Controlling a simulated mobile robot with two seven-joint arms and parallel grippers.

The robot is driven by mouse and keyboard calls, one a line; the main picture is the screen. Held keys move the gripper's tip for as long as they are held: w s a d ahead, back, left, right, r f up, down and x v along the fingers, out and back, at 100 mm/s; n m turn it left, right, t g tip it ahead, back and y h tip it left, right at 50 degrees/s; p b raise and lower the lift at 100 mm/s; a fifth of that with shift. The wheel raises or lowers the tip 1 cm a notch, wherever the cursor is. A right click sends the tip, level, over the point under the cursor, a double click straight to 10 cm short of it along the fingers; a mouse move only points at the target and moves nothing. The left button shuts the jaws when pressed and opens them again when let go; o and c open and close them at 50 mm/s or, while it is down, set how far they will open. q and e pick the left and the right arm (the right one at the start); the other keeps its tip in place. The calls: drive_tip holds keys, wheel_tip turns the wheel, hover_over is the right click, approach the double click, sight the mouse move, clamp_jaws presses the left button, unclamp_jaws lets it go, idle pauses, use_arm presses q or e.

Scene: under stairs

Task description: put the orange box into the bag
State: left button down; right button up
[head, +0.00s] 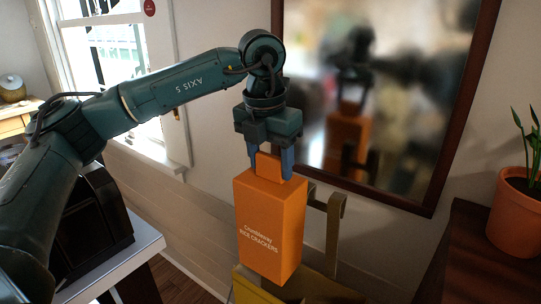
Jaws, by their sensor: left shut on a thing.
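The orange box (266,232), with white lettering reading rice crackers, hangs upright from my left gripper (269,165). The blue fingers are shut on the narrow top part of the box. The bag (250,287), olive-yellow with a strap standing up (334,232), is at the bottom of the head view, below and behind the box. The box hides part of the bag and its opening, and the bag's lower part is cut off by the frame. I cannot tell whether the box's lower end is inside the opening. My right gripper is not in view.
A framed mirror (437,120) hangs on the wall behind the box and reflects it. A plant in a terracotta pot (516,215) stands on a dark wooden surface (470,245) at right. A white-topped table (140,245) with a dark appliance (88,225) is at left, near a window.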

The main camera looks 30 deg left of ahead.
sight(270, 179)
use_arm(q)
drive_tip(key=shift+f+b, duration=1.75)
drive_tip(key=shift+f, duration=0.8)
drive_tip(key=shift+c, duration=2.2)
unclamp_jaws()
wheel_tip(270, 179, up, 13)
drive_tip(key=s+p, duration=0.1)
drive_tip(key=shift+s, duration=0.3)
drive_tip(key=shift+a, duration=0.1)
